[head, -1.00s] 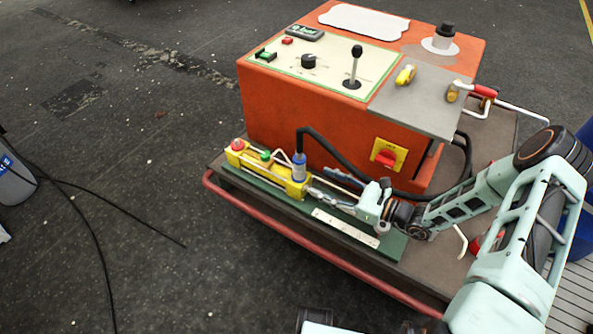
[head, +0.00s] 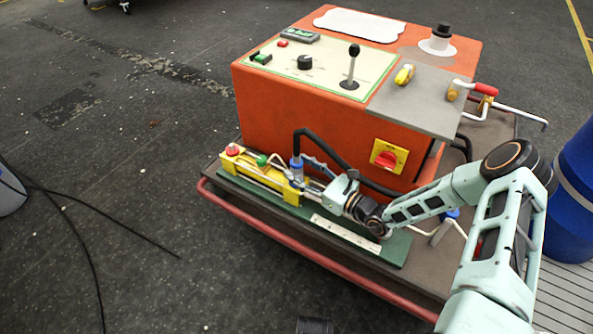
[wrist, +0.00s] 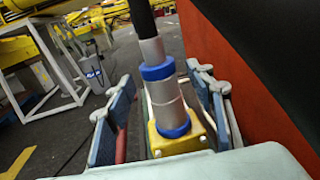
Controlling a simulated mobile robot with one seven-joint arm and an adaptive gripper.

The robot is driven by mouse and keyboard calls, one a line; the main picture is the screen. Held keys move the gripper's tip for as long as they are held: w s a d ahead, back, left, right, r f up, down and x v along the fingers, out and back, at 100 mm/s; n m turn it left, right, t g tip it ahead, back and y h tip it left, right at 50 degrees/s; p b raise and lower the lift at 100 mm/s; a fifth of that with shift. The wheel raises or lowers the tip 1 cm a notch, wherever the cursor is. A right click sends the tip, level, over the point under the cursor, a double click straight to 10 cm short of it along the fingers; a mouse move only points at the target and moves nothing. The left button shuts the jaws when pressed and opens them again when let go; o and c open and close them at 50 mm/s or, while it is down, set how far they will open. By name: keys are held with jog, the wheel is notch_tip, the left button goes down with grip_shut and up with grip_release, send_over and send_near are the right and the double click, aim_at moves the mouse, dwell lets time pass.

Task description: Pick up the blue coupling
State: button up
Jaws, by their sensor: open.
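The blue coupling (wrist: 164,98) is a silver cylinder with blue bands, upright on a yellow block (wrist: 192,135), with a black hose rising from its top. In the head view the coupling (head: 297,170) stands at the right end of the yellow cylinder unit (head: 260,176). My gripper (wrist: 160,100) is open, with one finger on each side of the coupling in the wrist view. A gap shows on the left; the right finger is closer. I cannot tell whether it touches. In the head view my gripper (head: 312,180) reaches the coupling from the right.
The orange control box (head: 310,115) stands close behind the coupling. The black hose (head: 325,148) arches from the coupling to the right. A green plate (head: 395,250) and a ruler-like white strip (head: 345,228) lie below the arm. A red rail (head: 290,245) edges the cart.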

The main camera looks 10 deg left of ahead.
jog(key=shift+x, duration=0.75)
jog(key=shift+c, duration=0.6)
grip_shut()
jog(key=shift+r, duration=0.1)
